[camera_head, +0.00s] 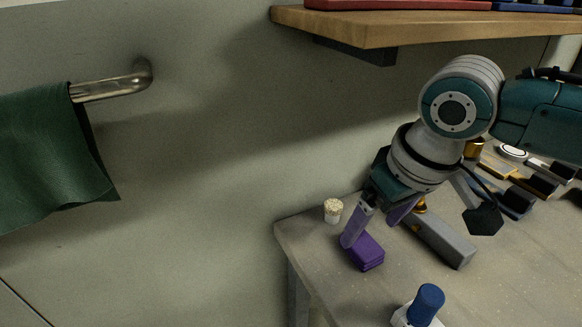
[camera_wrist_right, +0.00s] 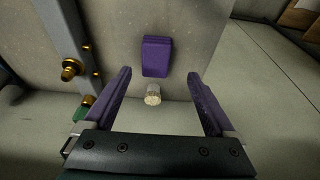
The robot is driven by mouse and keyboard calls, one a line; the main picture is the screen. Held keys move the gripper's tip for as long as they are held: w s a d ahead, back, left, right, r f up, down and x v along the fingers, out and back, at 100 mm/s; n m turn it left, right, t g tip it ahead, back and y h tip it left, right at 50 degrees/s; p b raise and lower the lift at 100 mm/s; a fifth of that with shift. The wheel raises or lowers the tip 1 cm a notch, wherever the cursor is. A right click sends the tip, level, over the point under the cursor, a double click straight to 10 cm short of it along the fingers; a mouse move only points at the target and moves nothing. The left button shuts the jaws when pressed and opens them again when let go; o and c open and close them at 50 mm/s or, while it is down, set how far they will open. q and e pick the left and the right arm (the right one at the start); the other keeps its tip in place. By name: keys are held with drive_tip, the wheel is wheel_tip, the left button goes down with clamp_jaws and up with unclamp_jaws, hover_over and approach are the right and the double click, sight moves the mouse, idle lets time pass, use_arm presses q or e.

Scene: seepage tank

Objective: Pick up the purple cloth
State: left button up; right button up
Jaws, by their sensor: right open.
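The purple cloth (camera_head: 366,252) lies as a small folded block on the grey table near its left edge. In the right wrist view the cloth (camera_wrist_right: 157,56) shows ahead of the fingertips, roughly midway between their lines. My right gripper (camera_head: 371,228) is open, with purple fingers pointing down close above the cloth. In the head view one finger overlaps the cloth's upper edge; I cannot tell whether it touches. The right gripper (camera_wrist_right: 160,74) is empty in the wrist view. My left gripper is not in view.
A small pale jar (camera_head: 333,211) stands at the table's left edge. A grey bar (camera_head: 443,240) with brass fittings lies right of the cloth. A blue-topped object (camera_head: 426,304) stands in front. A wooden shelf (camera_head: 420,26) overhangs the back. A green cloth (camera_head: 50,160) hangs on a wall rail.

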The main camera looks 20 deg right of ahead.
sight(363, 243)
drive_tip(key=x, duration=0.2)
drive_tip(key=b+x, duration=0.1)
drive_tip(key=x, duration=0.2)
drive_tip(key=shift+w+d+f+b, duration=0.25)
drive_tip(key=shift+d+f+b, duration=0.05)
drive_tip(key=shift+b, duration=0.1)
drive_tip(key=shift+c, duration=0.3)
drive_tip(key=c, duration=1.4)
